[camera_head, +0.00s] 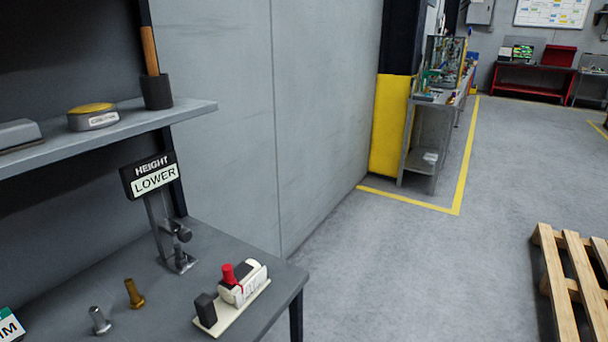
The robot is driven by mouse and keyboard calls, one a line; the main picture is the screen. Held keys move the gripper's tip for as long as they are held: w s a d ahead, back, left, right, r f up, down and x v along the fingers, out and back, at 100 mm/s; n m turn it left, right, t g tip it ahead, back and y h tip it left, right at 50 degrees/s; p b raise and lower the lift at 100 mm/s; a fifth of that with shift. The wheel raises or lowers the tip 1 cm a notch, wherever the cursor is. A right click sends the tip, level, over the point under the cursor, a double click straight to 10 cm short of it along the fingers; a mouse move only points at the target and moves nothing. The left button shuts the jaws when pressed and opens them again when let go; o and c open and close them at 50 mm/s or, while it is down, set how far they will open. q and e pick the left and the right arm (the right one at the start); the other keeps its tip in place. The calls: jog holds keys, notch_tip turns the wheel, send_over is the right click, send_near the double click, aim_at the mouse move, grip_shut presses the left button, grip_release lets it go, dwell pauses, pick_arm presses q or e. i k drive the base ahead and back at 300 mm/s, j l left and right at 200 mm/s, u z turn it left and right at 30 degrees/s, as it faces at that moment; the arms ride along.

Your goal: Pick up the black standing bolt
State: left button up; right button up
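I cannot make out a black standing bolt in this view. A brass-coloured bolt (133,293) stands on the grey workbench (215,250) at the lower left. A silver-grey bolt (99,320) stands or leans in front of it, to its left. Neither of my grippers is in view.
A sign on a metal stand (153,178) reads "HEIGHT LOWER". A white device with a red knob (242,282) and a dark block (205,309) sits near the bench's right end. A shelf (190,112) overhangs the bench. Open floor lies right, with a pallet (560,290).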

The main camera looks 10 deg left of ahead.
aim_at(180, 260)
jog(key=u, duration=1.65)
jog(key=i+l+u, duration=0.1)
jog(key=l+u, duration=0.2)
jog(key=u, duration=0.15)
jog(key=l+u, duration=0.6)
jog(key=u, duration=0.25)
jog(key=l+u, duration=0.4)
jog(key=k+j, duration=0.05)
jog(key=j, duration=0.05)
